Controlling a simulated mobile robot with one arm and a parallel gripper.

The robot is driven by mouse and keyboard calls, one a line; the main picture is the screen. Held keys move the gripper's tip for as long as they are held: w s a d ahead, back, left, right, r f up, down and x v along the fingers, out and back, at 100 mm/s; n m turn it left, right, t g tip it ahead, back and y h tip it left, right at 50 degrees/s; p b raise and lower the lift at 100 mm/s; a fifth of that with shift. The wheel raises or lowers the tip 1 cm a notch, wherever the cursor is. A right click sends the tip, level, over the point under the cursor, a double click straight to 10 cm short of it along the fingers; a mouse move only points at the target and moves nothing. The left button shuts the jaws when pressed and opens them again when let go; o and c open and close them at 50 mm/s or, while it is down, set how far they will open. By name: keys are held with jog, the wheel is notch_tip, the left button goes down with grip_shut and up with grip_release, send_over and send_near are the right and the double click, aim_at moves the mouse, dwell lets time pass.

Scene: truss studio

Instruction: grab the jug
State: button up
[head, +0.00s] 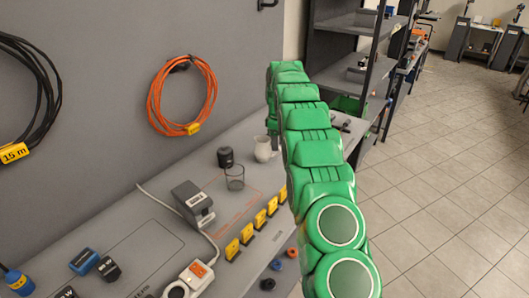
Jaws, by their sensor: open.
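The jug (263,149) is a small cream-white vessel standing upright on the grey bench, in the middle of the head view. A clear glass beaker (235,178) stands to its front left. A black lidded jar (225,157) stands just left of it. My green arm rises from the bottom right and passes close to the jug's right side in the picture. Its far links are above and behind the jug. I cannot make out my gripper or its fingertips, and nothing is seen touching the jug.
A grey boxy device (193,204), a row of yellow tags (247,233) and a power strip (195,277) lie on the bench (135,215). Orange cable (182,95) hangs on the wall. Dark shelving (355,62) stands behind; tiled floor (440,180) is open at right.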

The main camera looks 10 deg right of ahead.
jog(key=shift+w+f, duration=0.1)
jog(key=shift+f, duration=2.15)
grip_shut()
